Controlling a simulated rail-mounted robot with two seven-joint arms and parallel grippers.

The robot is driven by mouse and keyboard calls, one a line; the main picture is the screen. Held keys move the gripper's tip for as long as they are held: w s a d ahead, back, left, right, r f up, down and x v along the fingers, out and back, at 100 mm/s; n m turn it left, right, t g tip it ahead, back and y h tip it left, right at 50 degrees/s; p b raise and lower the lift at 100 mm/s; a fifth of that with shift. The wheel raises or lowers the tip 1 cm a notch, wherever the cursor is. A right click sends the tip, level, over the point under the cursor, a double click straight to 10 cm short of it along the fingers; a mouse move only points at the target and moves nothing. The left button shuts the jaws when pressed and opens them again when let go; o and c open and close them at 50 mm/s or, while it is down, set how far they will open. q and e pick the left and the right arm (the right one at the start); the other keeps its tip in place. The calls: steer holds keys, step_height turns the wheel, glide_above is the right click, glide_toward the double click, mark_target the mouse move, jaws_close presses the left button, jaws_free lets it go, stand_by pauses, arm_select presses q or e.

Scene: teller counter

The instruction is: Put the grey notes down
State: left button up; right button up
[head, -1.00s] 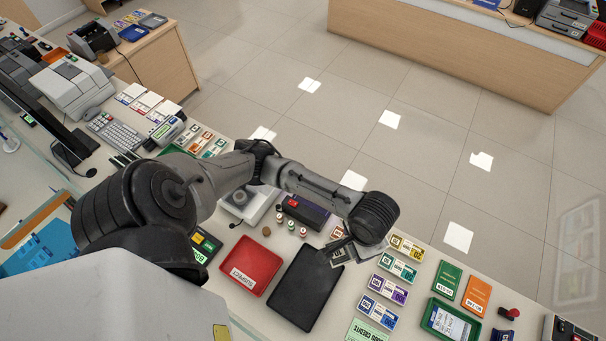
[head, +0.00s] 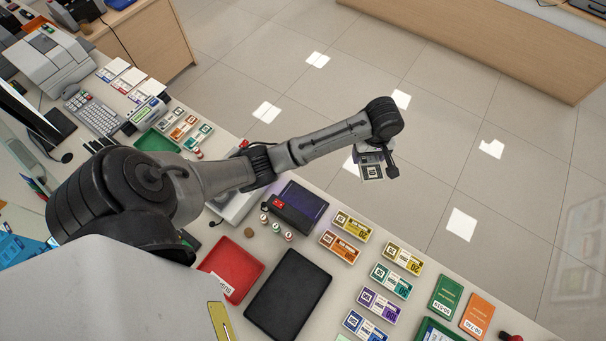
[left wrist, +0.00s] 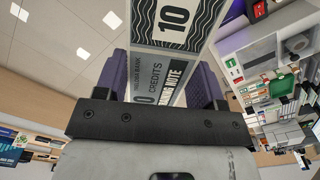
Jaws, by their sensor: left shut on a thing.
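My left gripper (head: 378,163) is shut on the grey notes (head: 371,174), a grey and white bundle. It holds them up in the air; in the head view they show against the floor, beyond the counter's far edge. In the left wrist view the notes (left wrist: 172,30) stand between the two purplish fingers and bear a "10" and "CREDITS". My right gripper is not in view.
Below on the counter lie a bare black tray (head: 289,295), a red tray (head: 232,266), and yellow (head: 352,225), orange (head: 340,247), teal (head: 391,281) and purple (head: 380,303) note bundles. A dark device (head: 298,205) stands left of the bundles.

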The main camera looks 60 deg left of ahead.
arm_select(q)
steer(key=s+a+f+n+b, duration=0.35)
steer(key=a+f+n, duration=0.2)
steer(key=f, duration=0.65)
steer(key=n+b, duration=0.2)
steer(key=n, duration=0.2)
glide_above(303, 200)
step_height(303, 200, down, 18)
steer(key=shift+r, duration=0.1)
steer(key=shift+d+f+b, duration=0.1)
steer(key=shift+f+b, duration=0.2)
steer(key=shift+f, duration=1.85)
